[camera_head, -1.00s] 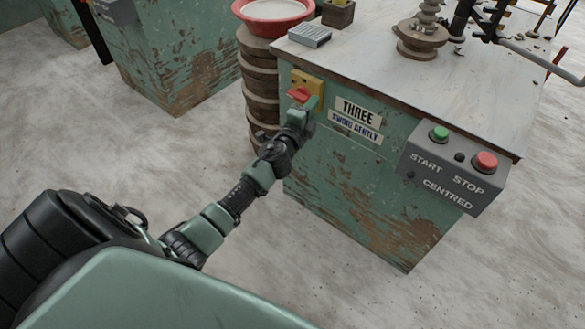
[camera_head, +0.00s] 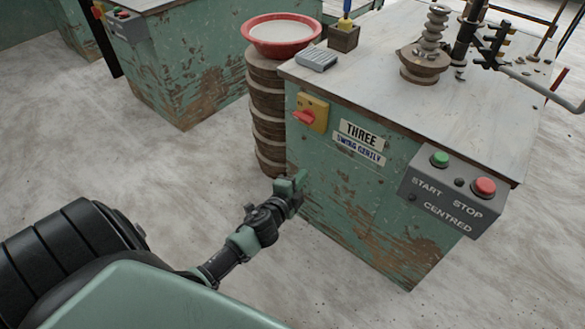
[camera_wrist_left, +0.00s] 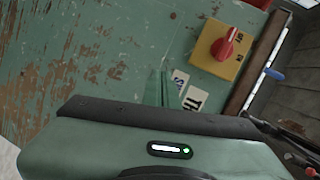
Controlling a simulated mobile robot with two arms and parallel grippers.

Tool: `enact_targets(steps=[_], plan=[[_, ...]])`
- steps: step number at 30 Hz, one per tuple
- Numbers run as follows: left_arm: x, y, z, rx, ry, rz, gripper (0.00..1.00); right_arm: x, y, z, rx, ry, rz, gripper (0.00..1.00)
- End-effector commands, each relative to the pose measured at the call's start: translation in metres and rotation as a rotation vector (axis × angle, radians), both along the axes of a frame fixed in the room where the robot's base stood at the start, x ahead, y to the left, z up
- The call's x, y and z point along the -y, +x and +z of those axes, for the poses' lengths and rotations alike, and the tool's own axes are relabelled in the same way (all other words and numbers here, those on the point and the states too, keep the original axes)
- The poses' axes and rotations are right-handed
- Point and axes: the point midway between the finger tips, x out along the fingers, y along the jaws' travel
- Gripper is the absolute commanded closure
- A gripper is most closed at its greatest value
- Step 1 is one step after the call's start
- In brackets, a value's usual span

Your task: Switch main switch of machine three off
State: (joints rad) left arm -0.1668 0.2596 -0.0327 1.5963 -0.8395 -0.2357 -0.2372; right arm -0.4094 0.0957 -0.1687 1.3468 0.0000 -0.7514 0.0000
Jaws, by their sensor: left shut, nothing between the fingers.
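Machine three (camera_head: 345,190) is a worn green cabinet with a "THREE" label (camera_head: 361,135). Its main switch is a yellow plate (camera_head: 318,107) with a red rotary handle (camera_head: 303,117), at the upper left of the front. In the head view the handle lies roughly level across the plate. The left wrist view shows the plate (camera_wrist_left: 207,58) and handle (camera_wrist_left: 228,43) whole; the small plate markings are hard to read. My left gripper (camera_head: 299,180) is shut and empty, below the switch and apart from it. Its fingers (camera_wrist_left: 160,87) also show in the wrist view. My right gripper is out of view.
A grey box (camera_head: 452,190) with green and red buttons juts from the cabinet's right front. Stacked round slabs (camera_head: 268,115) under a red basin (camera_head: 281,35) stand close left of the cabinet. Another green machine (camera_head: 185,70) stands further left. The floor between is clear.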

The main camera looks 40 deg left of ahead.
Motion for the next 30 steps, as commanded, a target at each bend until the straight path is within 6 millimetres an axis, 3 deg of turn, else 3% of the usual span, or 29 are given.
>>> enact_targets(steps=[18, 24, 30], plan=[[0.015, -0.063, -0.104, -0.253, -0.261, 0.092, 1.00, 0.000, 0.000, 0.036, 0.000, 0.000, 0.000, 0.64], [0.020, -0.082, -0.125, -0.306, -0.317, 0.120, 1.00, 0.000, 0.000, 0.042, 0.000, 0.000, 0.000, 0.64], [0.022, -0.089, -0.134, -0.327, -0.338, 0.131, 1.00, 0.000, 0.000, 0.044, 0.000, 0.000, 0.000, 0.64]])
